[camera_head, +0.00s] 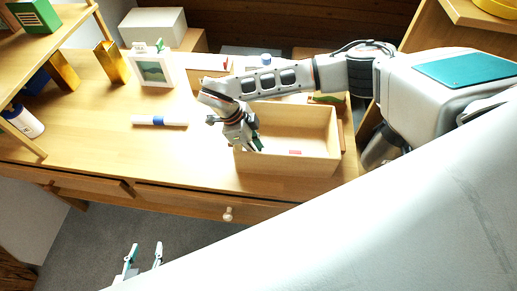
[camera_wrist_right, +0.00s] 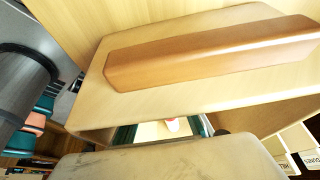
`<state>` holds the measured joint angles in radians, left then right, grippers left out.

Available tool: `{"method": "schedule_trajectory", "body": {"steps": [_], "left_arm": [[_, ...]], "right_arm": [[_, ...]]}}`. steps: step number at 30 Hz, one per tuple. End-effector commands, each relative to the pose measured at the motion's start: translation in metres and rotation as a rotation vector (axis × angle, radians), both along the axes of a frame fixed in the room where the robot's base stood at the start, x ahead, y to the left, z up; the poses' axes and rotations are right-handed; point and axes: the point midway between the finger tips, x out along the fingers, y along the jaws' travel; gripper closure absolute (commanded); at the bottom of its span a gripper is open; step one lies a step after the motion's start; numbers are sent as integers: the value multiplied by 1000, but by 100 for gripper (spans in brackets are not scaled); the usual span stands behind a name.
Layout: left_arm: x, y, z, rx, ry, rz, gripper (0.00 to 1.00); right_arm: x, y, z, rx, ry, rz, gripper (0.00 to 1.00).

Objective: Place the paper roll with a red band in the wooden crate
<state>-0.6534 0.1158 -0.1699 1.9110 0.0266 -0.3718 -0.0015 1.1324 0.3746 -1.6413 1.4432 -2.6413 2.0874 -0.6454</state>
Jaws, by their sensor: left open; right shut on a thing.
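The wooden crate (camera_head: 318,168) stands near the table's front edge, right of the middle in the head view. My right gripper (camera_head: 257,144) reaches down at the crate's left front part. A small red patch also shows at the crate's front in the head view. My left gripper (camera_head: 143,256) is open and empty, low in front of the table.
A white roll with a blue band (camera_head: 150,120) lies on the table left of the crate. A picture frame (camera_head: 153,69) and gold blocks (camera_head: 111,62) stand behind it. A wooden shelf is at the left. The front left tabletop is mostly clear.

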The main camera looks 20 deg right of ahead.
Motion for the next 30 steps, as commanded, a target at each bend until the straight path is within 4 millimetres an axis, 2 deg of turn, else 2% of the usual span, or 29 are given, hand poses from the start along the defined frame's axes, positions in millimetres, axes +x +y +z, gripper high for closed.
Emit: {"method": "schedule_trajectory", "body": {"steps": [5,6,7,20,23,30], "left_arm": [[0,0,-2,0,1,0,59],[0,0,-2,0,0,-1,59],[0,0,-2,1,1,-2,59],[-1,1,-1,7,0,-10,59],[-1,1,-3,5,0,-10,59],[2,-7,-4,-7,-14,-16,59]], "right_arm": [[0,0,-3,-1,1,1,99],[0,0,-2,-1,1,1,68],[0,0,-2,-1,1,1,61],[1,1,3,0,-1,0,61],[4,5,14,0,-4,2,61],[14,21,58,0,-6,2,61]]}}
